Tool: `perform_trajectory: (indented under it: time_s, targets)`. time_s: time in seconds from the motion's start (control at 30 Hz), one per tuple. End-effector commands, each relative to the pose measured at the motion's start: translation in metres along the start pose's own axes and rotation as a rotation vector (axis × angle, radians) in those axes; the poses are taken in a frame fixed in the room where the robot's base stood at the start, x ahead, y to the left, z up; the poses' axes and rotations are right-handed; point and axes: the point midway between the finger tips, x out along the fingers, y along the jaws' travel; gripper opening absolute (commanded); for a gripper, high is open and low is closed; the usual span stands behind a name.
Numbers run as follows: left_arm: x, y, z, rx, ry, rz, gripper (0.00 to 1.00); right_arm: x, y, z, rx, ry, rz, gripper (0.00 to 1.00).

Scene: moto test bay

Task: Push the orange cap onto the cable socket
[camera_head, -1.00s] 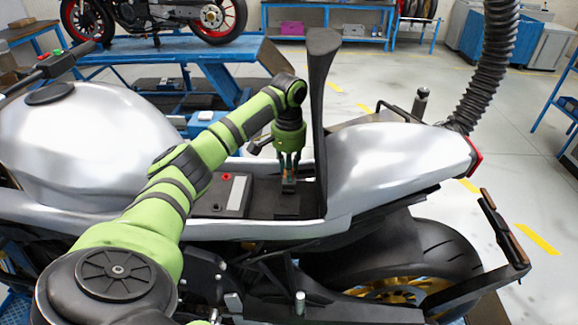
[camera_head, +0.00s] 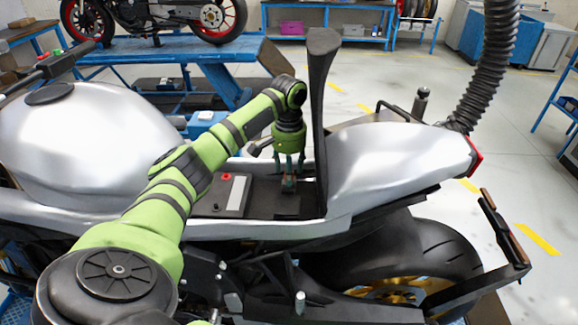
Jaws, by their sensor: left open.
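My left gripper (camera_head: 289,174) points down into the open seat bay of the silver motorcycle. Its fingers are spread and open. A small brownish-orange piece (camera_head: 289,184), which looks like the cap, stands between and just below the fingertips. It appears to sit above a dark block (camera_head: 287,205) on the bay floor, where the cable socket seems to be. The piece is too small to tell whether it is fully seated. My right gripper is not in view.
The raised black seat (camera_head: 320,110) stands upright just right of the gripper. A battery-like box with a red terminal (camera_head: 227,177) lies left of it in the bay. The silver tank (camera_head: 85,150) and tail (camera_head: 395,160) flank the bay.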

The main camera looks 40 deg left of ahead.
Motion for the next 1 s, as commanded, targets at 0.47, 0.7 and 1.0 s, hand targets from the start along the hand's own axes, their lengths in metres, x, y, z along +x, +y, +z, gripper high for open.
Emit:
perform_trajectory:
  time_s: [0.47,0.7,1.0]
  targets:
    - [-0.067,0.000,-0.001,0.000,0.003,0.001,0.51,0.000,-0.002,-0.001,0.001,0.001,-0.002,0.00]
    - [-0.070,0.000,0.000,0.000,0.000,0.000,0.51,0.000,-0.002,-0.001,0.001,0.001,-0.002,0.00]
    - [-0.070,0.000,0.000,0.000,0.001,0.000,0.51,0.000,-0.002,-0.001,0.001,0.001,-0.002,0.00]
